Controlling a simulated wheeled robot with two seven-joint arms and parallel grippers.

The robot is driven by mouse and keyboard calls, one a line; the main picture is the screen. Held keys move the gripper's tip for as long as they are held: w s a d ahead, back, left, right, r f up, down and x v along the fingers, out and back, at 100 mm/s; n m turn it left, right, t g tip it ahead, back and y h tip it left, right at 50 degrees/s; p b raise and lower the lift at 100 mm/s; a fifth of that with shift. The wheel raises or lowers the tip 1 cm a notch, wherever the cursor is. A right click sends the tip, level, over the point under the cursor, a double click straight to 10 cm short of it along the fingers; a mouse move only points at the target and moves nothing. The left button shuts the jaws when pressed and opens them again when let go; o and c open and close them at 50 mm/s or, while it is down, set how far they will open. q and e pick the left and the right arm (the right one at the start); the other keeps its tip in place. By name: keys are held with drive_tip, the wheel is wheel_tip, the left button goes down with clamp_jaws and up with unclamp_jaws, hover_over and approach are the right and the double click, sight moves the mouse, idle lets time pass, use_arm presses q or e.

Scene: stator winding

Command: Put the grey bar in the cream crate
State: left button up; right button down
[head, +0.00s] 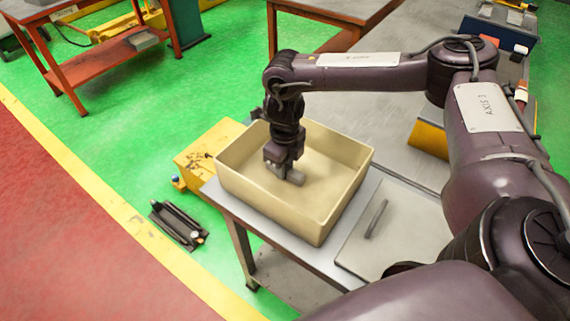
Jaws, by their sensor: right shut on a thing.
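The cream crate (330,215) stands open on the corner of a grey table. My right gripper (285,160) reaches down into the crate's opening from above. It is shut on a small grey piece, the grey bar (295,177), which shows just below the jaws inside the crate's outline. The jaws hide part of the bar, and I cannot tell whether it touches the crate floor. My left gripper is not in view.
A flat grey panel (415,235) with a slim dark handle-like strip (376,218) lies right of the crate. A yellow box (205,150) stands left of it. The crate walls rise around the gripper. A dark object (178,224) lies on the green floor.

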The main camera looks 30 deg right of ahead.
drive_tip(key=c, duration=1.2)
unclamp_jaws()
drive_tip(key=shift+f, duration=0.1)
drive_tip(key=shift+o, duration=0.2)
wheel_tip(320, 180, up, 5)
drive_tip(key=shift+f+b, duration=0.1)
drive_tip(key=shift+b, duration=0.4)
wheel_tip(320, 180, up, 8)
drive_tip(key=p, duration=0.2)
drive_tip(key=shift+f, duration=0.2)
